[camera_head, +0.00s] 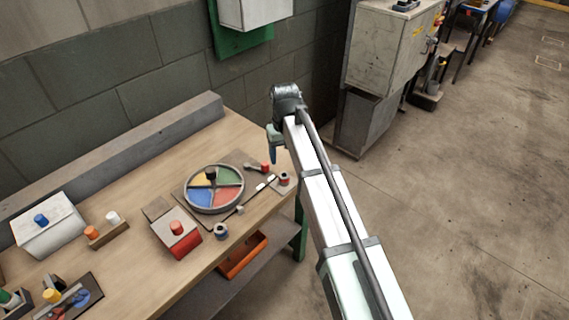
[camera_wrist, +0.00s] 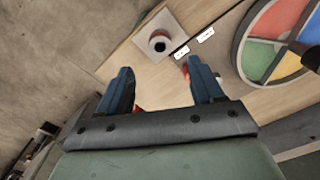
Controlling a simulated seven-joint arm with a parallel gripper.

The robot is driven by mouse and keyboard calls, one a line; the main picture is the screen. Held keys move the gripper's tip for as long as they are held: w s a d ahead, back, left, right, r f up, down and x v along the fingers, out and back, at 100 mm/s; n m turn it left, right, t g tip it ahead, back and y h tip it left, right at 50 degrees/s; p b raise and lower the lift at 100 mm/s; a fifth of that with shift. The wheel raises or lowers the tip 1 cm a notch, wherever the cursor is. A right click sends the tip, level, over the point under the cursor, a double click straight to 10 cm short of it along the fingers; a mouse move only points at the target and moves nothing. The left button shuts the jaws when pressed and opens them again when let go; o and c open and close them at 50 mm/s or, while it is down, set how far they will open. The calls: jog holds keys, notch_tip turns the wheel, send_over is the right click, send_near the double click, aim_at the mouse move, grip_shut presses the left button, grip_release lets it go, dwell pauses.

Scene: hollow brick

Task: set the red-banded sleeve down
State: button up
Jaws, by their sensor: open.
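A small sleeve (camera_head: 284,176) with a dark, reddish band stands upright on a square grey plate (camera_wrist: 182,20) at the table's right end. In the wrist view the sleeve (camera_wrist: 160,42) shows its dark round opening, near the middle of the plate. My gripper (camera_wrist: 160,68) is open, its two blue fingers spread apart, and I see no sleeve between them. In the head view my gripper (camera_head: 273,155) is above the table's right end, just up and left of the sleeve. Red bits show beside both fingers in the wrist view, partly hidden; I cannot tell what they are.
A round tray (camera_head: 213,208) with coloured sectors lies left of the sleeve, with small white tiles (camera_wrist: 205,34) between them. A red peg (camera_head: 265,167) lies close to my gripper. A blue-banded sleeve (camera_head: 221,231) stands near the front edge.

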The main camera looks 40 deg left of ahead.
jog(key=shift+r, duration=0.9)
jog(key=w+d+f+m+g+h, duration=0.1)
jog(key=w+d+f, duration=0.2)
jog(key=d+f, duration=0.55)
jog(key=w+d+f+m, duration=0.2)
jog(key=w+d+f, duration=0.2)
jog(key=d+f, duration=0.45)
jog(key=s+d+f+m+g, duration=0.2)
jog(key=d+f+m, duration=0.1)
jog(key=d+f, duration=1.5)
jog(key=s+d+f+m, duration=0.1)
jog(key=s+d+f, duration=0.1)
jog(key=d, duration=0.4)
jog(key=s+d+f, duration=0.2)
jog(key=s+d, duration=0.1)
jog(key=d, duration=0.3)
jog(key=s+d+f+m+g, duration=0.2)
jog(key=s+d+f, duration=0.2)
jog(key=s+d, duration=0.4)
jog(key=s+d+f+m+g+y, duration=0.1)
jog(key=s+d+f+m, duration=0.2)
jog(key=s+d, duration=0.6)
jog(key=s+f, duration=0.2)
jog(key=s, duration=0.4)
jog(key=shift+f+g, duration=0.15)
jog(key=shift+g, duration=0.25)
